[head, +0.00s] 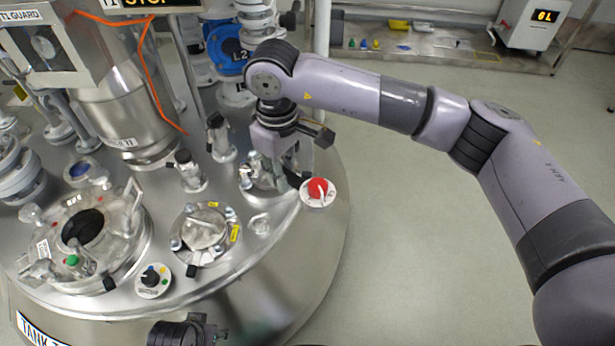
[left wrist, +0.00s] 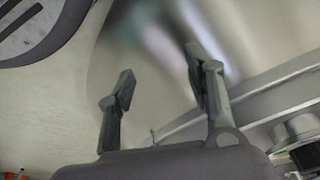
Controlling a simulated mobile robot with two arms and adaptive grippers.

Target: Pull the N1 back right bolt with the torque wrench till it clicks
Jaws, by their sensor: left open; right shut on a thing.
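My right gripper (head: 288,176) is shut over the right part of the tank lid, beside a small round bolted flange (head: 250,183). It is shut on what looks like the torque wrench, mostly hidden by the gripper; I cannot tell whether the wrench sits on a bolt. The gripper covers the back right of this flange. A second flange with clamps and yellow tags (head: 203,228) lies to its front left. I cannot read an N1 label on either. My left gripper (left wrist: 160,76) is open and empty in the left wrist view.
A red knob (head: 318,189) stands right of the gripper at the lid's edge. A black knob (head: 151,278) and a large round hatch (head: 134,232) are at the left. Upright valves (head: 221,140) stand behind. The floor right of the tank is clear.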

